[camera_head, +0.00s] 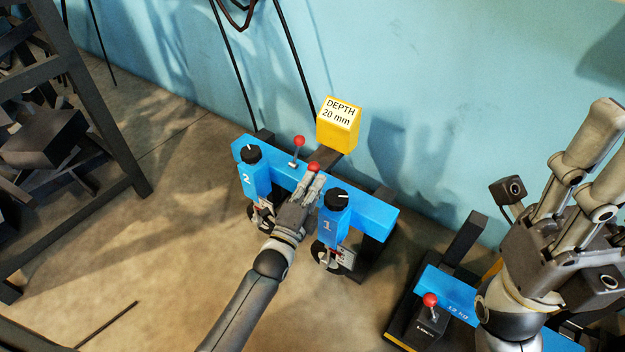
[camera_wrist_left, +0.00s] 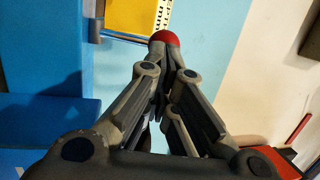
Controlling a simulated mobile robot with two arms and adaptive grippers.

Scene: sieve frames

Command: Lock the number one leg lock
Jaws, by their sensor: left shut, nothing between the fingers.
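The blue stand has a post marked 1 (camera_head: 327,227) and a post marked 2 (camera_head: 258,180), each with a black knob on top. One lever with a red ball (camera_head: 299,141) stands upright on the blue beam between the posts. A second red ball (camera_head: 313,167) shows just past the fingertips of my left gripper (camera_head: 315,180), left of post 1. In the left wrist view this red ball (camera_wrist_left: 164,38) sits at the tips of the closed fingers; its lever is hidden. The left gripper is shut and holds nothing. My right gripper (camera_head: 612,135) is raised at the right, fingers apart, one tip cut off.
A yellow block (camera_head: 339,125) reading DEPTH 20 mm stands behind the beam, near the light blue wall. A dark rack (camera_head: 75,110) stands at the left. A second blue device with a red-balled lever (camera_head: 430,300) is low at the right. The left floor is mostly clear.

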